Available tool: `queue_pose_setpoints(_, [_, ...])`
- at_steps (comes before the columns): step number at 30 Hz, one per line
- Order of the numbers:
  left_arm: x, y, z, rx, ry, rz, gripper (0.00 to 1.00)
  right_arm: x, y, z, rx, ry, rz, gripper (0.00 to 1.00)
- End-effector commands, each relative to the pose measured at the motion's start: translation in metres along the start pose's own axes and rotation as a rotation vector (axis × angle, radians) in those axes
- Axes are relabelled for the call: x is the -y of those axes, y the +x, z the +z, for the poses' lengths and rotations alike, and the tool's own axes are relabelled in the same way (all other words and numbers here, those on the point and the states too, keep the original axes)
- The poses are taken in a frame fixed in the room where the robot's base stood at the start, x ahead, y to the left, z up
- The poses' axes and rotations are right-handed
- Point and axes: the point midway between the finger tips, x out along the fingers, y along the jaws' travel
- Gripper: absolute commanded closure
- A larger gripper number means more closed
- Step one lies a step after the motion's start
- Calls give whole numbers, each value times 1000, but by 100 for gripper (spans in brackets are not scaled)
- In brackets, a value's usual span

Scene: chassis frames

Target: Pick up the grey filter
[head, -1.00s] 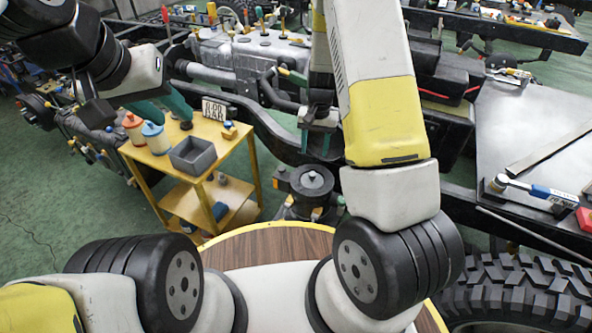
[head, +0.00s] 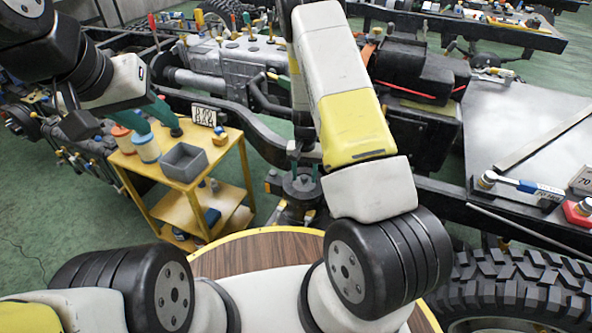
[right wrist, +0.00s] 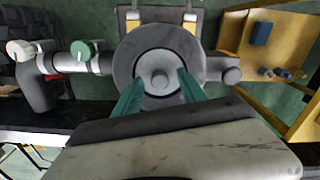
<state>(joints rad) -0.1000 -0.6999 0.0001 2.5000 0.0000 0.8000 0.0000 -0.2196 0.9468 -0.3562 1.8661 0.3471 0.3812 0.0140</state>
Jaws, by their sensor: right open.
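The grey filter (right wrist: 157,50) appears to be the dark grey round canister with a raised centre knob in the right wrist view. It stands upright below the frame rail, and its round top also shows in the head view (head: 303,187). My right gripper (right wrist: 158,74) is open and empty above it. Its two green fingers reach over the top, one on each side of the knob; I cannot tell whether they touch. My left gripper (head: 150,114) is open and empty above the yellow cart at the left.
The yellow cart (head: 212,150) holds a grey bin (head: 184,162), a blue-and-white container (head: 145,148) and a red-topped one (head: 122,138). The dark chassis rail (head: 262,132) runs close to my right gripper.

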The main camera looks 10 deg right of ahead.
Motion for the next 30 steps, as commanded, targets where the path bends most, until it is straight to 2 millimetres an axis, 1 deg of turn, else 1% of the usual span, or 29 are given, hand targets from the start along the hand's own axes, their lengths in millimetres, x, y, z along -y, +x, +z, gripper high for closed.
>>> queue_pose_setpoints(2, [0,0,0,0,0,0,64,0,0,0,0,0,0,52])
queue_pose_setpoints(3, [0,0,0,0,0,0,64,0,0,0,0,0,0,60])
queue_pose_setpoints(5, [0,0,0,0,0,0,64,0,0,0,0,0,0,71])
queue_pose_setpoints(6, [0,0,0,0,0,0,64,0,0,0,0,0,0,79])
queue_pose_setpoints(8, [0,0,0,0,0,0,64,0,0,0,0,0,0,91])
queue_pose_setpoints(9, [0,0,0,0,0,0,64,0,0,0,0,0,0,99])
queue_pose_setpoints(10, [0,0,0,0,0,0,64,0,0,0,0,0,0,100])
queue_pose_setpoints(30, [0,0,0,0,0,0,64,0,-1,0,0,0,0,100])
